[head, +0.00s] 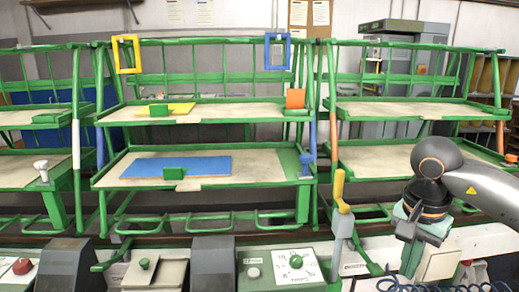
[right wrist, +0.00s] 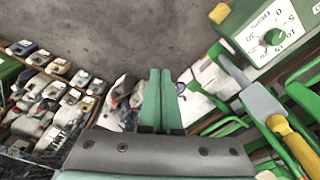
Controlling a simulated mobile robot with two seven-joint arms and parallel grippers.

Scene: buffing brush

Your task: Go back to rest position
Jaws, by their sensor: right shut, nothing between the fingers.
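My right arm comes in from the right in the head view, and its right gripper (head: 411,258) points down over the front of the bench at the right. In the right wrist view the two green fingers of the right gripper (right wrist: 160,98) lie side by side, shut and empty. They touch none of the things I can make out. My left gripper is in neither view.
A lever with a yellow handle (head: 339,190) stands left of my right gripper, beside a dial box (head: 296,262). Containers (right wrist: 48,95) show at left in the wrist view.

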